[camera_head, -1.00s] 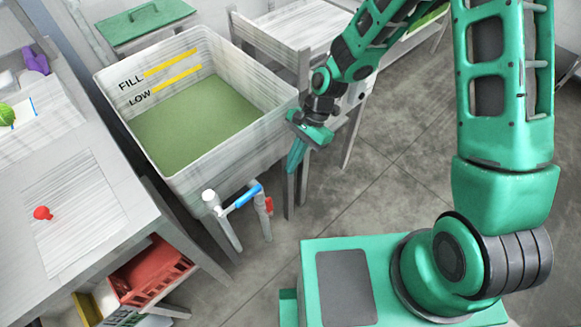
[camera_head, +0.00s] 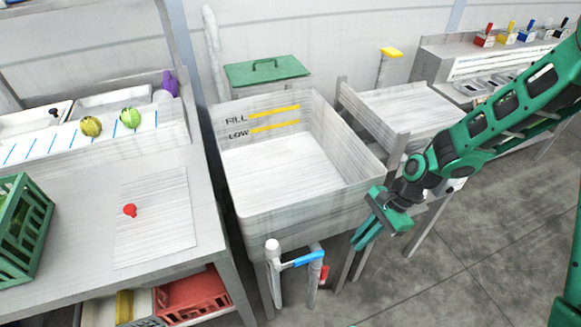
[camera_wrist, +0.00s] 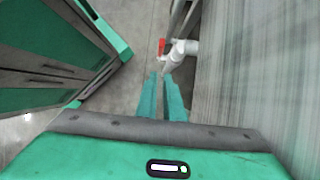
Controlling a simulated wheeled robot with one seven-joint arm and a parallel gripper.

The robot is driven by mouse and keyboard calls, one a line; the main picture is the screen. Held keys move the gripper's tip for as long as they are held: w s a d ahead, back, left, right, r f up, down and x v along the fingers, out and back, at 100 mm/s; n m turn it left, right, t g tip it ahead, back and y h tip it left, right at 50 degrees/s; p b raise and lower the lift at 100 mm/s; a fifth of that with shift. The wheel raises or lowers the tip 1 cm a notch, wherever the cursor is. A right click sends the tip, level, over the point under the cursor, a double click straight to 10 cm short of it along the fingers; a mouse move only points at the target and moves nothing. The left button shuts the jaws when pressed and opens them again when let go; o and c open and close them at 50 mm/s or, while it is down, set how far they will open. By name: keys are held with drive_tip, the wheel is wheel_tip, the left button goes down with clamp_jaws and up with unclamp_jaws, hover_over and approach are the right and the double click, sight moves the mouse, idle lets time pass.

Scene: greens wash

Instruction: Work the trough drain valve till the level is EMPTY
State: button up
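The trough (camera_head: 300,205) is a pale box with FILL and LOW marks (camera_head: 238,127) beside yellow lines on its inner wall. Its whitish bottom (camera_head: 275,168) shows bare, with no green water visible. Below its front side is white pipework (camera_head: 273,248) with a blue lever (camera_head: 301,259) and a small red handle (camera_head: 323,272). In the wrist view the red handle (camera_wrist: 162,46) sits by a white pipe end (camera_wrist: 182,48), beyond my fingertips. My gripper (camera_head: 362,241) is right of the pipework, apart from it. Its fingers (camera_wrist: 163,85) look close together with nothing between them.
A bench (camera_head: 425,112) stands right of the trough. Floor at the lower right (camera_head: 480,265) is clear.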

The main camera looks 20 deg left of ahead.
sight(325, 269)
drive_tip(key=shift+o, duration=0.6)
drive_tip(key=shift+t+h, duration=0.3)
drive_tip(key=shift+h, duration=0.1)
drive_tip(key=s+a, duration=0.1)
drive_tip(key=a, duration=0.1)
drive_tip(key=s+a+f, duration=0.1)
drive_tip(key=s, duration=0.1)
drive_tip(key=shift+s+a, duration=0.15)
drive_tip(key=shift+a, duration=0.25)
drive_tip(key=x, duration=1.1)
drive_tip(key=shift+s+a, duration=0.15)
drive_tip(key=shift+a, duration=0.05)
clamp_jaws()
